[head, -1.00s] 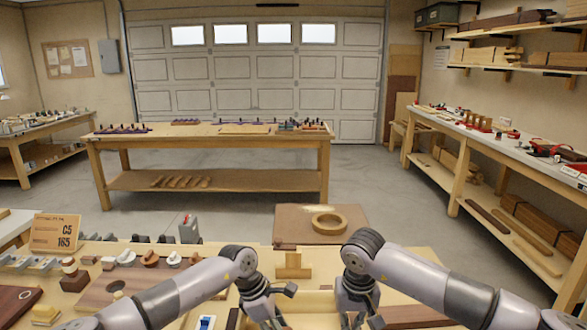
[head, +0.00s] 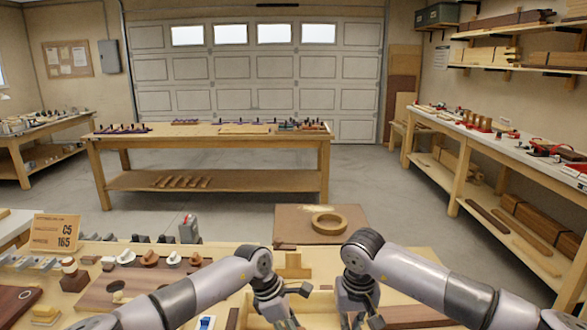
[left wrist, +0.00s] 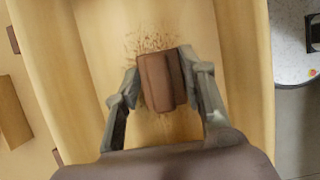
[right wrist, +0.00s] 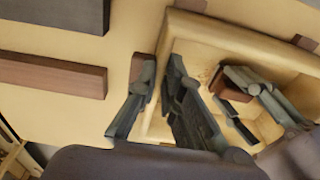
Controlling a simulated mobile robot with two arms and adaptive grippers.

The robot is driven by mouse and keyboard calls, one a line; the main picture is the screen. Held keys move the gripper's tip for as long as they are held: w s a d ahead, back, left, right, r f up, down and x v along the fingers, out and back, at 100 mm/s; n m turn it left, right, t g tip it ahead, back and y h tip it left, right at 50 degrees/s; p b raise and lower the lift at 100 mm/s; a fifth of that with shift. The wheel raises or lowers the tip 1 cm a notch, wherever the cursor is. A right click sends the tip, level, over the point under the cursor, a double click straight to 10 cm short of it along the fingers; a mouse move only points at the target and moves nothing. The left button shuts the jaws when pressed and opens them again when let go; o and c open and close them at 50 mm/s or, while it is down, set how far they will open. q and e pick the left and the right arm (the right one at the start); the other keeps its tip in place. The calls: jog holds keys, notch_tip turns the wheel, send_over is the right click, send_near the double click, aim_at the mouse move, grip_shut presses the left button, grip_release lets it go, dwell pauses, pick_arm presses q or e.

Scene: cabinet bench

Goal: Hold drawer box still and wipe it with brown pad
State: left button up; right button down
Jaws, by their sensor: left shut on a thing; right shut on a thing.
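The drawer box (head: 320,298) is a pale wooden open box on the bench, partly hidden by my arms in the head view. My left gripper (head: 283,318) is shut on the brown pad (left wrist: 158,82), inside the box. Dark specks lie on the box floor (left wrist: 150,42) around the pad in the left wrist view. My right gripper (right wrist: 152,100) is shut on a side wall of the drawer box (right wrist: 225,32), one finger on each side. The right wrist view also shows the pad (right wrist: 232,90) between my left fingers.
Dark wooden blocks (right wrist: 50,74) lie on the bench beside the box. A board with knobs (head: 150,275) and a card sign (head: 54,232) stand to the left. A round wooden ring (head: 328,222) lies on a brown board beyond the box.

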pick_arm(q)
jog(key=shift+d, duration=1.8)
